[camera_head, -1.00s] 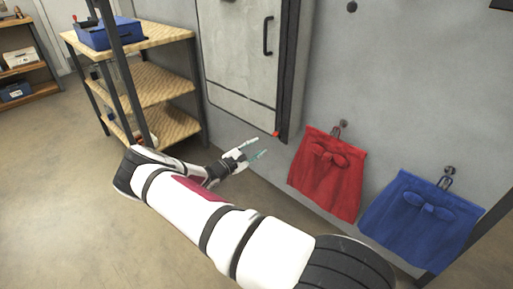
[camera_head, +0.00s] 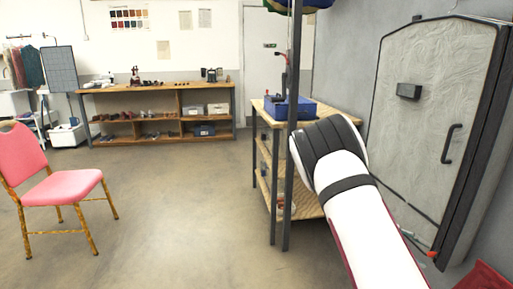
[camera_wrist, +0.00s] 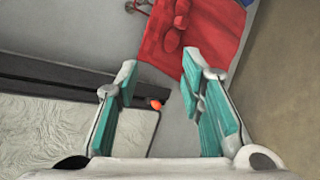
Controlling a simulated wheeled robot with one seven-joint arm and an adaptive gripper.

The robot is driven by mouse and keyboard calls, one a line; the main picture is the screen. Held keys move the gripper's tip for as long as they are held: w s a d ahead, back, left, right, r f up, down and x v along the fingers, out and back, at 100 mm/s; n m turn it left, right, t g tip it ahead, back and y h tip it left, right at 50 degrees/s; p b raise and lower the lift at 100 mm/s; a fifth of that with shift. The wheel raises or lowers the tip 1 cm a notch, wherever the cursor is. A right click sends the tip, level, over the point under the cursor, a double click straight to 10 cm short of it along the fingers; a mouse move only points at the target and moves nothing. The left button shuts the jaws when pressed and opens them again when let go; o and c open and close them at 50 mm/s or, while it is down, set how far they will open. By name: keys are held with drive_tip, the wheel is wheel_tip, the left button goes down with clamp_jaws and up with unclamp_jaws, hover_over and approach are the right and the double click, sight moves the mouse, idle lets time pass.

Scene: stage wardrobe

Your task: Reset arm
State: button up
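My gripper (camera_wrist: 166,95) shows in the wrist view with its two teal-padded fingers spread apart and nothing between them. Beyond the fingers are the grey wall, a red cloth with a bow (camera_wrist: 205,30) hanging on it, and the lower corner of a pale textured panel (camera_wrist: 80,125). In the head view my arm rises from the lower right and bends in front of the shelf; my gripper is out of sight there.
A wooden shelf unit (camera_head: 262,107) with a blue box (camera_head: 292,108) stands beside a dark post (camera_head: 294,70). A grey door (camera_head: 425,120) with a black handle is at the right. A pink chair (camera_head: 62,187) stands at the left. A long workbench (camera_head: 155,88) lines the back. The middle floor is clear.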

drive_tip(key=s+a+r+m+t+y, duration=0.1)
drive_tip(key=s+a+r+t+y, duration=0.1)
drive_tip(key=s+a+r+y, duration=0.65)
drive_tip(key=s+a+r+m+t+y, duration=0.1)
drive_tip(key=s+a+r+m+y, duration=0.15)
drive_tip(key=s+a+r, duration=1.1)
drive_tip(key=s+a+f+n+t+y, duration=0.25)
drive_tip(key=s+a, duration=0.55)
drive_tip(key=s, duration=0.4)
wheel_tip(320, 180, up, 24)
drive_tip(key=t+p, duration=0.3)
drive_tip(key=p, duration=2)
drive_tip(key=shift+d+r+m+h+p, duration=0.25)
drive_tip(key=shift+m+h+p, duration=0.05)
drive_tip(key=shift+m+h, duration=0.1)
drive_tip(key=shift+f, duration=0.1)
drive_tip(key=shift+c, duration=0.5)
